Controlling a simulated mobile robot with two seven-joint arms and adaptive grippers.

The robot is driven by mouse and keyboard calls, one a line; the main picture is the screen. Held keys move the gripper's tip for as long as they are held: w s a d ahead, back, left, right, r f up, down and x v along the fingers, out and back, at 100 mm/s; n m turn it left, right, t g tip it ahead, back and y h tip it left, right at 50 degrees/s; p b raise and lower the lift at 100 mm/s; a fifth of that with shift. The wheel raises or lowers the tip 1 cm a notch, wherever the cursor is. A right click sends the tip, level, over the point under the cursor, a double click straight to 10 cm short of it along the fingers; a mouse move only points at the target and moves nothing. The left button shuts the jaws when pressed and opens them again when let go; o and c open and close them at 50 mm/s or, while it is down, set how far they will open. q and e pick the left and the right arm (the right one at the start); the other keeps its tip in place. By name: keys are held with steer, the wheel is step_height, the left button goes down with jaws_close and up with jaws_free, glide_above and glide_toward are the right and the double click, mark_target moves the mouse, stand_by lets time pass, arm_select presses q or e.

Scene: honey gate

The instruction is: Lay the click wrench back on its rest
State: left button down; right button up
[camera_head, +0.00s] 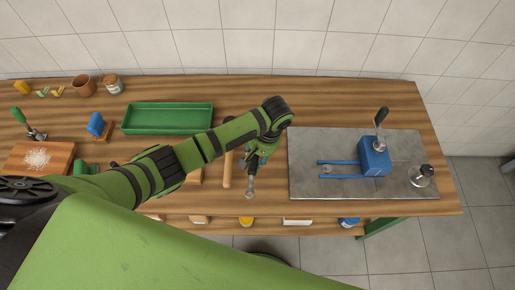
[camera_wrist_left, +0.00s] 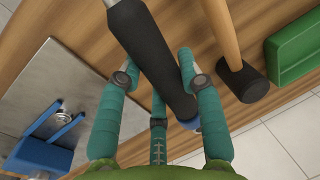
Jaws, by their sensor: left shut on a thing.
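My left gripper (camera_head: 257,160) is over the middle of the workbench, with its fingers closed around the click wrench (camera_head: 250,187). In the head view the wrench's metal end points toward the front edge of the bench. In the left wrist view its black handle (camera_wrist_left: 155,60) lies between the teal fingers (camera_wrist_left: 158,85), with a blue part at its near end. I cannot tell whether the wrench touches the bench. No rest for the wrench can be made out; my arm covers part of the bench. My right gripper is not in view.
A mallet (camera_head: 227,170) lies just left of the wrench; its black head shows in the wrist view (camera_wrist_left: 245,80). A metal plate (camera_head: 310,150) with a blue fixture (camera_head: 374,157) is to the right. A green tray (camera_head: 166,106) stands at the back.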

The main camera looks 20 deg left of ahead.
arm_select(q)
steer(key=shift+s+a+n, duration=0.25)
steer(key=shift+s+n, duration=0.1)
steer(key=shift+n, duration=0.35)
steer(key=shift+d, duration=0.1)
steer(key=shift+s+f+b, duration=0.1)
steer(key=shift+f+b, duration=0.4)
steer(key=shift+f, duration=0.25)
steer(key=x, duration=0.1)
steer(key=b+x, duration=0.2)
steer(key=x, duration=0.1)
steer(key=shift+w+d+f, duration=0.15)
steer(key=shift+w+d, duration=0.1)
steer(key=shift+d, duration=0.1)
steer(key=shift+f+b, duration=0.15)
steer(key=shift+b, duration=0.15)
steer(key=shift+p, duration=0.4)
